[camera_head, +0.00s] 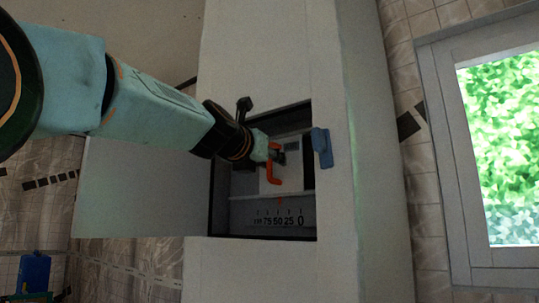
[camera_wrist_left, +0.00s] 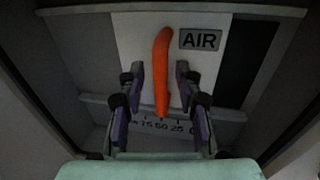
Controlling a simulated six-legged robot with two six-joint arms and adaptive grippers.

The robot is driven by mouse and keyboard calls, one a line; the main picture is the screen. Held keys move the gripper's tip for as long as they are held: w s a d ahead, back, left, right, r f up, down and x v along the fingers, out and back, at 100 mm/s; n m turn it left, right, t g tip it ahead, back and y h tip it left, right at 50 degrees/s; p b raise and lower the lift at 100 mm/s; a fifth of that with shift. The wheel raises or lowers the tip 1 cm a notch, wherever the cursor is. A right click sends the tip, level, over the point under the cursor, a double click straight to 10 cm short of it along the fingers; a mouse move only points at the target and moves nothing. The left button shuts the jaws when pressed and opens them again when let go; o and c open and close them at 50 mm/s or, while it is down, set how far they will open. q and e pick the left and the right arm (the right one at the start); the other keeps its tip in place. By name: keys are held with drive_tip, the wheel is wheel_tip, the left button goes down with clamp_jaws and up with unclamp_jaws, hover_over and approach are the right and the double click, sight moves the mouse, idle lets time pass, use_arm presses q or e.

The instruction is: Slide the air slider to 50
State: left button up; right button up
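The air slider is a pale plate (camera_wrist_left: 135,40) labelled AIR, with an upright orange handle (camera_wrist_left: 163,70), inside a recessed opening. The handle also shows in the head view (camera_head: 275,176). Below it a printed scale (camera_head: 279,221) runs from 100 at left to 0 at right. A small red mark (camera_head: 279,200) stands about above the 50. In the wrist view the handle's lower tip is also about above 50. My left gripper (camera_wrist_left: 160,78) is open, one finger pair on each side of the handle, with narrow gaps showing. My right gripper is not in view.
The opening sits in a large white panel (camera_head: 280,270), with dark frame edges close around my left gripper. A pale door (camera_head: 140,187) stands open at its left. A blue latch (camera_head: 322,147) is on its right edge. A window (camera_head: 500,150) is at far right.

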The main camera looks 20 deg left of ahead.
use_arm(q)
drive_tip(key=shift+d, duration=0.1)
drive_tip(key=shift+c, duration=1.4)
clamp_jaws()
drive_tip(key=shift+w+f, duration=0.1)
